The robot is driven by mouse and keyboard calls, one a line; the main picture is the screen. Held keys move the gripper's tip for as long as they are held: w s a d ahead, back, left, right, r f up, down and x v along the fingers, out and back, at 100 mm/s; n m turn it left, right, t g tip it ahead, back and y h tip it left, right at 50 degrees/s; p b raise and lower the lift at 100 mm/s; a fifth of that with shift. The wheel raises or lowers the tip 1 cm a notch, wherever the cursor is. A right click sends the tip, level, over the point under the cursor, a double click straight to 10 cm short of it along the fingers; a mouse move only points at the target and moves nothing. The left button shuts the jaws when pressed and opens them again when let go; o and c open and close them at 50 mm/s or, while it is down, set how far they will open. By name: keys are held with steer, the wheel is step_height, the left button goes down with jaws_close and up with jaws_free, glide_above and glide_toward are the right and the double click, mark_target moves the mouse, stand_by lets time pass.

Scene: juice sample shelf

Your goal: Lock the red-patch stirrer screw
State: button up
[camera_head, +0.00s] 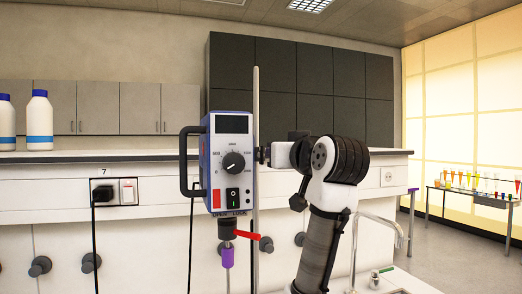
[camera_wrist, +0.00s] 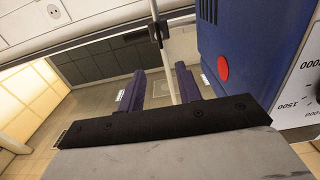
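The stirrer (camera_head: 229,165) is a blue box with a pale front, a dial, a display and a red patch (camera_head: 216,199) at its lower left. Below it, under an "OPEN LOCK" label, a red lever (camera_head: 248,236) points right beside the dark chuck. A purple piece (camera_head: 228,257) hangs beneath. A black clamp (camera_head: 264,155) joins the stirrer to an upright rod (camera_head: 256,95). In the wrist view the blue side shows a round red disc (camera_wrist: 223,68). My gripper (camera_wrist: 159,82) is open, its purple fingers apart; the rod appears between them, its depth unclear. My arm hides part of the clamp's right side.
The bench (camera_head: 60,195) runs behind, with white bottles (camera_head: 40,120) at left and a socket panel (camera_head: 115,191). A table with colored glasses (camera_head: 480,190) is far right.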

mark_target(263, 150)
steer(key=p+x, duration=0.5)
steer(key=x, duration=0.8)
steer(key=shift+f+p, duration=0.1)
steer(key=shift+p, duration=0.2)
